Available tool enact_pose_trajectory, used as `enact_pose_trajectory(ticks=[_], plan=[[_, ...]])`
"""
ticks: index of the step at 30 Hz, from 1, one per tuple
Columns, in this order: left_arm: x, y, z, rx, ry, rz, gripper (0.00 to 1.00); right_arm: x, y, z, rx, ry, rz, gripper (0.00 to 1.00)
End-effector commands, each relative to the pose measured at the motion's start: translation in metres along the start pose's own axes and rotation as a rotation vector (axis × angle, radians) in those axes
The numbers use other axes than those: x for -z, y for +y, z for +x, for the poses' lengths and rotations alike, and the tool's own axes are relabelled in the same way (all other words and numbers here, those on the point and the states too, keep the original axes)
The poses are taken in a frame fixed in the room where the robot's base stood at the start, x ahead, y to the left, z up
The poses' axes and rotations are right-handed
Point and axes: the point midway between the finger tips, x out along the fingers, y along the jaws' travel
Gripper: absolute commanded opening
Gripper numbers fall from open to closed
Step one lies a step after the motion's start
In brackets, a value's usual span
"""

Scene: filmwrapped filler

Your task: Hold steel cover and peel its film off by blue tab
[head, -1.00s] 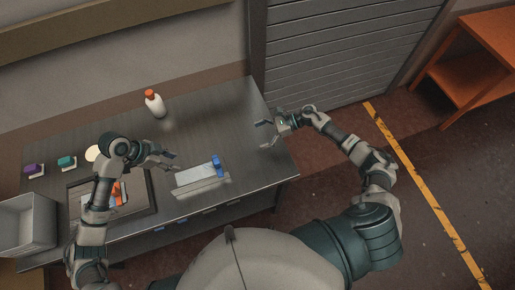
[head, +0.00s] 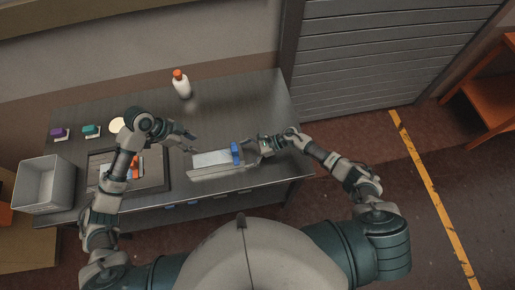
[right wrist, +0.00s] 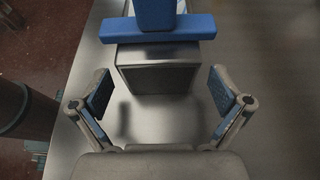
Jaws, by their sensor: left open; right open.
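The steel cover (head: 215,173) lies near the front edge of the metal workbench, with a pale filmed top (head: 211,159). The blue tab (head: 236,153) stands at its right end. In the right wrist view the blue tab (right wrist: 158,29) sits above the end face of the steel cover (right wrist: 157,73). My right gripper (head: 245,147) is open just right of the tab; in the right wrist view its fingers (right wrist: 160,92) are spread and empty, apart from the tab. My left gripper (head: 192,142) is open above and left of the cover's left end.
A white bottle with an orange cap (head: 181,84) stands at the back. A dark tray (head: 153,177) with orange-handled items, a grey bin (head: 45,184), a purple block (head: 59,132), a teal block (head: 91,130) and a cream disc (head: 117,125) are at left. The back-right bench is clear.

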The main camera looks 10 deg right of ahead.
Motion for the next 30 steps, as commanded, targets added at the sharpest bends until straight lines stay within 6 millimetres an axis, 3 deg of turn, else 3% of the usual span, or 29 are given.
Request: enact_pose_trajectory(ticks=[7,17,20,27,30], plan=[[0.001,0.000,0.000,0.000,0.000,0.000,0.42,0.000,0.000,0.028,0.000,0.000,0.000,1.00],[0.000,0.000,0.000,0.000,0.000,0.000,0.42,0.000,0.000,0.032,0.001,0.001,0.000,1.00],[0.000,0.000,0.000,0.000,0.000,0.000,0.42,0.000,0.000,0.032,0.001,0.001,0.000,0.80],[0.000,0.000,0.000,0.000,0.000,0.000,0.42,0.000,0.000,0.032,0.001,0.001,0.000,0.20],[0.000,0.000,0.002,0.002,-0.002,0.004,0.58,0.000,0.000,0.032,0.001,0.001,0.000,0.18]])
